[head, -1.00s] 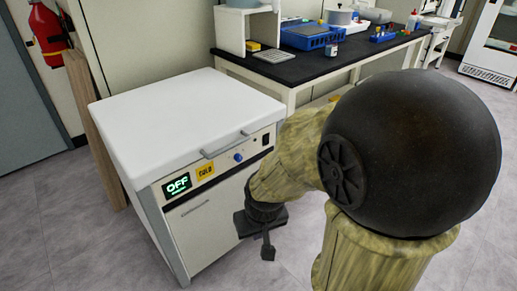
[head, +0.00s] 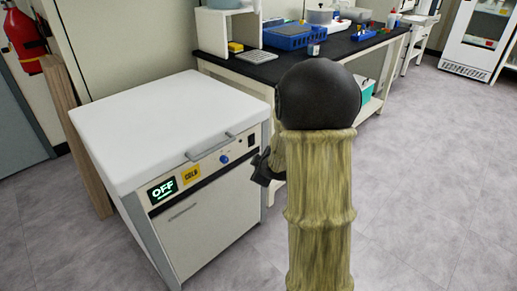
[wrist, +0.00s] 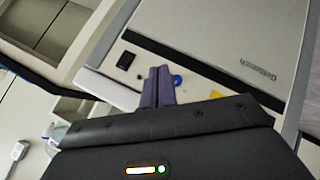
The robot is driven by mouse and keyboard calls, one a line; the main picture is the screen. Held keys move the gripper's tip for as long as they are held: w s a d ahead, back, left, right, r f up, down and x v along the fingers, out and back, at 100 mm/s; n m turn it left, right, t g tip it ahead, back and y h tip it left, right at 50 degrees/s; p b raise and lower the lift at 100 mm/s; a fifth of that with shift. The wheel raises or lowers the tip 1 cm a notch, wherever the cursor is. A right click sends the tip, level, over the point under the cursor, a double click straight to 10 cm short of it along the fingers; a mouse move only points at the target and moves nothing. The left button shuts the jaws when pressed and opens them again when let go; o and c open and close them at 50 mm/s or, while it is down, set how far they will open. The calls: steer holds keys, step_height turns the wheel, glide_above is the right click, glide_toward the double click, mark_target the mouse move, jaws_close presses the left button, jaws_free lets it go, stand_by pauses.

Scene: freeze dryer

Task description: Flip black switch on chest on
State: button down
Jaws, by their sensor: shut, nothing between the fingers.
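The white chest (head: 205,218) stands at the left in the head view. Its front panel has a lit display reading OFF (head: 162,190), a yellow COLD label (head: 191,174), a blue knob (head: 224,159) and, at the right end, a black switch (head: 251,140). My gripper (head: 262,168) is in front of the panel's right end, partly hidden by my arm. In the wrist view, my gripper's fingers (wrist: 158,72) are shut and empty. They point at the panel between the black switch (wrist: 125,60) and the blue knob (wrist: 177,81). I cannot tell whether they touch the panel.
A bar handle (head: 209,147) sticks out above the panel. A black-topped bench (head: 280,68) with blue trays (head: 291,37) stands behind to the right. A fire extinguisher (head: 24,42) hangs at the far left. The floor to the right is clear.

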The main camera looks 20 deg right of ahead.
mark_target(253, 144)
steer(key=w+d+f+n+t+y, duration=0.2)
steer(key=d+n+t+y, duration=0.1)
steer(key=d+n, duration=0.3)
steer(key=w+d+f+n+t+y, duration=0.1)
steer(key=d+f+n+t+y, duration=0.1)
steer(key=d+n, duration=0.4)
steer(key=shift+w+f+n+t+y+b, duration=0.35)
steer(key=shift+n+t+y, duration=0.2)
steer(key=shift+y, duration=0.25)
steer(key=b+x, duration=0.4)
steer(key=x, duration=1)
steer(key=shift+f, duration=0.1)
steer(key=shift+w+a+f+b, duration=0.1)
steer(key=shift+b, duration=0.25)
